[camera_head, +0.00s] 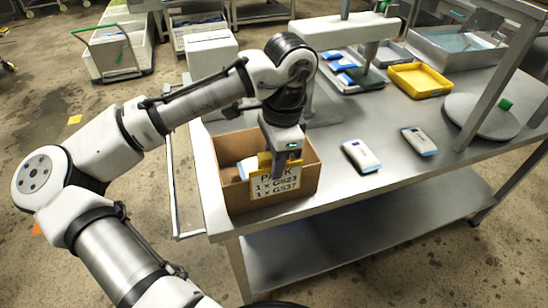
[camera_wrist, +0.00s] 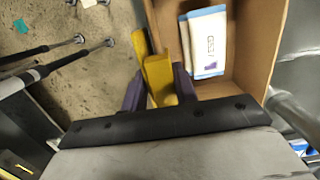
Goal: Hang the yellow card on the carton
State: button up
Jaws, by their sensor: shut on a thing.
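The yellow card (camera_head: 275,182) carries a white printed face reading "PACK" with two item lines. It is upright against the near wall of the open brown carton (camera_head: 228,150) in the head view. My gripper (camera_head: 279,165) is shut on the card's yellow top part. In the wrist view, the purple fingers (camera_wrist: 158,90) stand on either side of the yellow card (camera_wrist: 160,78), at the wall of the carton (camera_wrist: 250,45). Yellow shows outside this wall too; whether the card rests on the rim is unclear. A white and blue pack (camera_wrist: 206,40) lies inside the carton.
Two white and blue packs (camera_head: 361,156) (camera_head: 419,141) lie on the steel table (camera_head: 385,195) right of the carton. Behind are a yellow tray (camera_head: 419,79), blue and white packs, and a round grey plate (camera_head: 482,115). The carton stands near the table's front left corner.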

jog(key=shift+f+b, duration=0.7)
jog(key=shift+f, duration=0.85)
jog(key=o, duration=1)
jog(key=shift+r, duration=0.1)
jog(key=r, duration=0.4)
jog(key=d+r, duration=0.1)
jog(key=r, duration=0.8)
jog(key=shift+w+d+r, duration=0.25)
jog(key=shift+w+d, duration=0.05)
